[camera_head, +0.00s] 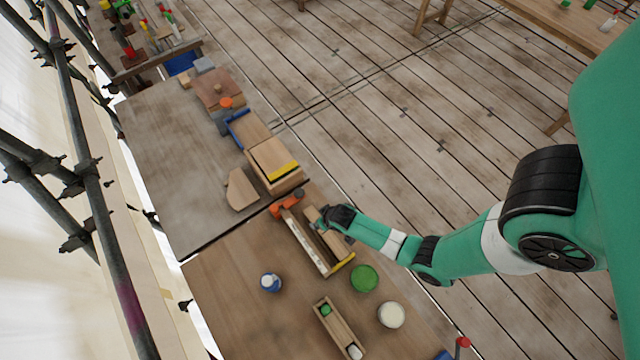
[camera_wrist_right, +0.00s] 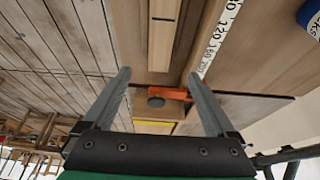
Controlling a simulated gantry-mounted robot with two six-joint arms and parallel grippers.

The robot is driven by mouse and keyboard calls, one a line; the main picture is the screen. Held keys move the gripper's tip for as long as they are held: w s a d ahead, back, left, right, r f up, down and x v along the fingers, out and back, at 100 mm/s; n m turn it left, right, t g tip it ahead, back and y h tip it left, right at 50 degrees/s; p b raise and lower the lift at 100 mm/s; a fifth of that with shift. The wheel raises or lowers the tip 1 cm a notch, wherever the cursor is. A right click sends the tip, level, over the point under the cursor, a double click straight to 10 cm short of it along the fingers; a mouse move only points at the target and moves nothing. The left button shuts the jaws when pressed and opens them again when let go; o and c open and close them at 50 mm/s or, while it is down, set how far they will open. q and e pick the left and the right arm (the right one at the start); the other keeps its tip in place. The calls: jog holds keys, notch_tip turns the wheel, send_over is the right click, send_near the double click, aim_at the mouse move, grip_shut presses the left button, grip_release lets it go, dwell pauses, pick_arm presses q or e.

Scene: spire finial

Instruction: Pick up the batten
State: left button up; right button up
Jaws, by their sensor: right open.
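The batten (camera_head: 330,242) is a pale wooden strip lying lengthwise on the bench, beside a ruler-marked rail (camera_head: 303,243). In the right wrist view the batten (camera_wrist_right: 164,35) carries a dark line across its face, and the numbered rail (camera_wrist_right: 212,40) runs along its right side. My right gripper (camera_head: 322,221) is over the far end of the batten. In the wrist view its two fingers (camera_wrist_right: 158,78) are spread wide, with the batten in the gap between them and nothing gripped. My left gripper is not in view.
An orange clamp or stop (camera_head: 285,204) sits at the rail's far end. A wooden box with a yellow strip (camera_head: 277,165) stands beyond. Nearer are a blue-white tin (camera_head: 270,282), a green tin (camera_head: 364,278), a white tin (camera_head: 391,314) and a narrow tray (camera_head: 340,331).

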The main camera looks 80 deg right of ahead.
jog(key=b, duration=0.4)
send_over(314, 216)
jog(key=s+a, duration=0.2)
jog(key=s, duration=0.1)
notch_tip(314, 216, down, 5)
jog(key=shift+w+a+f, duration=0.1)
jog(key=shift+w+f, duration=0.25)
jog(key=shift+f, duration=0.15)
jog(key=b+x, duration=0.2)
jog(key=x, duration=0.1)
jog(key=b+x, duration=0.1)
jog(key=x, duration=0.1)
jog(key=shift+w+d, duration=0.3)
jog(key=shift+d, duration=0.05)
jog(key=shift+r, duration=0.1)
grip_shut()
